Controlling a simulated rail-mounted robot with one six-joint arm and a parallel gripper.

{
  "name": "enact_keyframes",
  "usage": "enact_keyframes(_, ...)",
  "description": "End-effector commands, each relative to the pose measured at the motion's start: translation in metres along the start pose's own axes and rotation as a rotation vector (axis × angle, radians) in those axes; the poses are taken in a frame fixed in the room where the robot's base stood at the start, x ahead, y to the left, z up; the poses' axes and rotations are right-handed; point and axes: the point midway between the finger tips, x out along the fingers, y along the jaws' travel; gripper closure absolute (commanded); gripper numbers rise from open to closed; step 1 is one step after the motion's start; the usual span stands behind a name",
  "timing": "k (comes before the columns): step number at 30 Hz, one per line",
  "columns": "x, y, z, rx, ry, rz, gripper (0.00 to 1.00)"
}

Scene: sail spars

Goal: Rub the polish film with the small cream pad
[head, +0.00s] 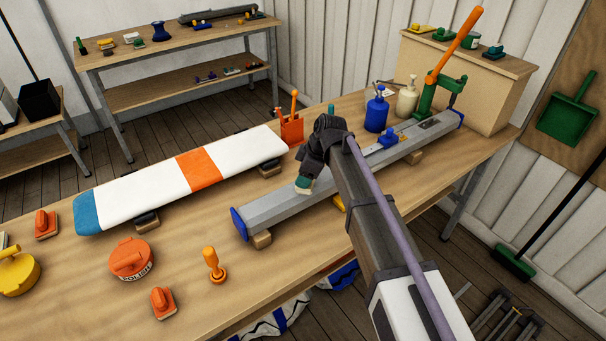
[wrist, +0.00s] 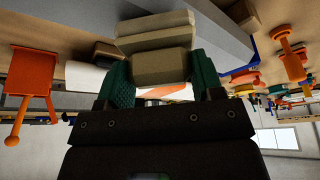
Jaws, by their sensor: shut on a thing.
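The small cream pad (wrist: 156,40) has a pale layered base and a tan grip block. In the wrist view my gripper (wrist: 160,78) has its teal fingers shut on that grip block. In the head view my gripper (head: 304,184) is low over the left half of the grey spar (head: 285,211), with a cream edge of the pad below the fingers. The spar also shows close beyond the pad in the wrist view (wrist: 217,28). I cannot tell whether pad and spar touch. I cannot make out a polish film on the spar.
A white board (head: 140,192) with orange and blue bands lies to the left. An orange polish tin (head: 132,258), an orange-handled tool (head: 213,265) and orange pads stand in front. A blue bottle (head: 376,112) and a green press with an orange lever (head: 455,47) stand at the spar's far end.

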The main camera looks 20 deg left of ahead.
Motion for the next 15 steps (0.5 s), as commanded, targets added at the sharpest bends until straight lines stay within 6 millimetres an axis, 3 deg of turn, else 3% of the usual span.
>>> enact_keyframes(15, -0.044, 0.003, -0.011, 0.005, 0.022, 0.002, 0.58)
